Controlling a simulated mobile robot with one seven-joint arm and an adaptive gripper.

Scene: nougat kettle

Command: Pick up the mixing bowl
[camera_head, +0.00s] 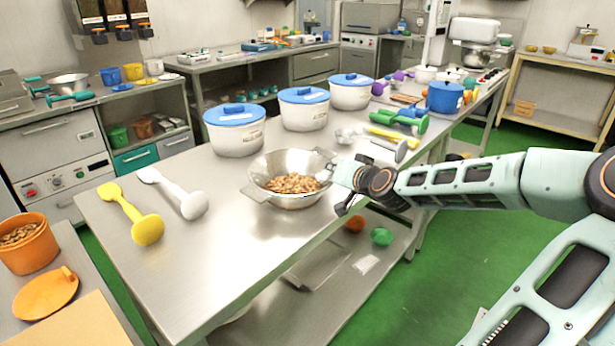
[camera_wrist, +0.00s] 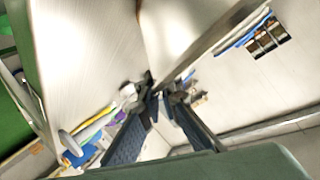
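The mixing bowl (camera_head: 272,196) is a wide metal bowl with side handles and brown nuts (camera_head: 292,183) in it. It is at the near edge of the steel table. My gripper (camera_head: 347,184) is at the bowl's right side, by its rim and right handle. In the wrist view, the two dark fingers of my gripper (camera_wrist: 158,97) stand apart at their bases, with a gap between them. A metal edge, seemingly the bowl's rim (camera_wrist: 215,38), runs down to the fingertips. Whether the fingers touch it is too small to tell.
Three white tubs with blue lids (camera_head: 236,130) stand behind the bowl. A yellow scoop (camera_head: 147,229) and a white one (camera_head: 193,205) lie to its left. Several tools and a blue pot (camera_head: 444,98) are at the far right. The table front left of the bowl is clear.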

